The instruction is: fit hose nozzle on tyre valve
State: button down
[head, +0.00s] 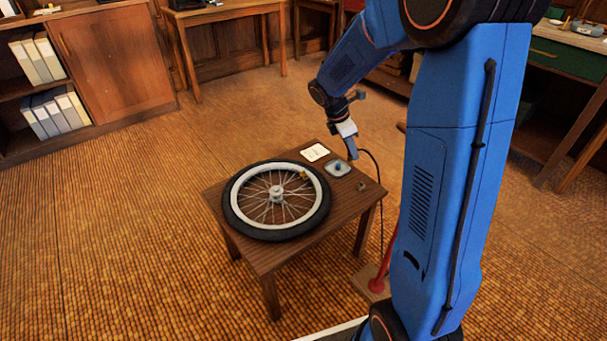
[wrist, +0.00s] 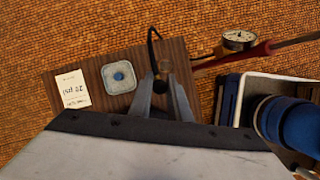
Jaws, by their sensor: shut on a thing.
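The tyre (head: 233,210) is on a spoked wheel lying flat on the small wooden table. A small yellowish piece (head: 303,175) at the rim's upper right looks like the valve; it is too small to tell clearly. My gripper (head: 352,154) is above the table's right part, to the right of the wheel and apart from it. In the wrist view, my gripper (wrist: 165,100) is shut on the dark hose nozzle (wrist: 162,76). The black hose (wrist: 151,42) runs from it; in the head view it loops down past the table's right side. The wheel is outside the wrist view.
On the table (head: 240,252) are a white card (head: 315,152), a pale dish (head: 331,172) with a blue piece in it, and a small brownish object (head: 361,187). A red pump (head: 378,284) stands on the floor to the right; its gauge (wrist: 238,40) shows in the wrist view.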

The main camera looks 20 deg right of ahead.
jog(key=shift+w+a, duration=0.95)
jog(key=shift+a, duration=1.55)
jog(key=shift+w+a, duration=0.95)
jog(key=shift+a, duration=1.55)
jog(key=shift+w+a, duration=0.95)
jog(key=shift+a, duration=1.55)
jog(key=shift+f, duration=2.1)
jog(key=shift+f, duration=1.3)
jog(key=c, duration=1.6)
grip_release()
jog(key=v, duration=1.7)
jog(key=shift+r, duration=0.3)
